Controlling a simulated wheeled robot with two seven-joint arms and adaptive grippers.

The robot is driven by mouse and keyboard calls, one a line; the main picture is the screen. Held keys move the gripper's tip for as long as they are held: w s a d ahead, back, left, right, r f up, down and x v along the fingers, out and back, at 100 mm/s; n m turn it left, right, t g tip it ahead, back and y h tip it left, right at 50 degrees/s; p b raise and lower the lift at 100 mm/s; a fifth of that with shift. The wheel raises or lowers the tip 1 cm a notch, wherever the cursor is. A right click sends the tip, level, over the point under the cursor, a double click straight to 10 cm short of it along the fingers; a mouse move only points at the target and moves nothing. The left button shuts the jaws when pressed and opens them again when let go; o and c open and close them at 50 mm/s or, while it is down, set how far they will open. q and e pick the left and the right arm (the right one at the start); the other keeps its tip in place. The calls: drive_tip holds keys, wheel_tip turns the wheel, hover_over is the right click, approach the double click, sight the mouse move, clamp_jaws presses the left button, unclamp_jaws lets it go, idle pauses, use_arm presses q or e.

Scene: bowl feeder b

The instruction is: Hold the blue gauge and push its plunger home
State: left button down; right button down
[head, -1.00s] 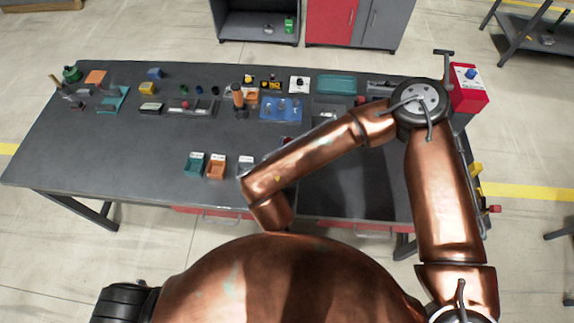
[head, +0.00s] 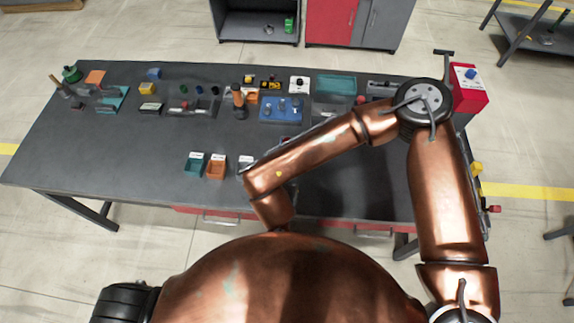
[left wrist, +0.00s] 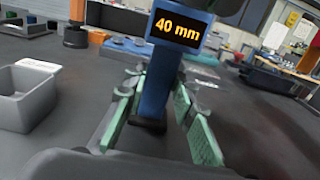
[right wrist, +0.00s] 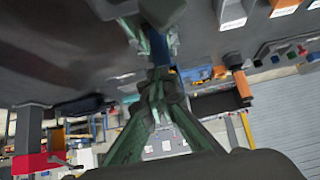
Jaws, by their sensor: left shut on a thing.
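The blue gauge (left wrist: 155,85) stands upright between the green-padded fingers of my left gripper (left wrist: 165,105) in the left wrist view. Its display reads 40 mm. My left gripper is shut on its blue body. Its plunger cannot be clearly made out. In the right wrist view, the fingers of my right gripper (right wrist: 160,85) come together at their tips, close to the blue gauge (right wrist: 158,48); I cannot tell whether they touch it. In the head view I cannot make out the gauge or either gripper; my copper arm covers part of the table.
Teal (head: 195,163) and orange (head: 216,166) bins and a grey bin (left wrist: 25,100) stand near the table's front. A blue fixture (head: 282,108) and an orange-handled tool (head: 239,100) stand behind. A red box (head: 470,88) is at the right end. The front left tabletop is clear.

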drive_tip(key=shift+w, duration=0.8)
idle(0.9)
drive_tip(key=s, duration=0.6)
idle(0.4)
use_arm(q)
drive_tip(key=c, duration=1.5)
unclamp_jaws()
drive_tip(key=shift+c, duration=0.2)
drive_tip(key=shift+s, duration=0.15)
drive_tip(key=s, duration=1.1)
drive_tip(key=shift+s+a, duration=0.15)
drive_tip(key=shift+s, duration=0.1)
drive_tip(key=s, duration=0.8)
drive_tip(key=shift+s, duration=0.15)
use_arm(e)
drive_tip(key=shift+r, duration=0.2)
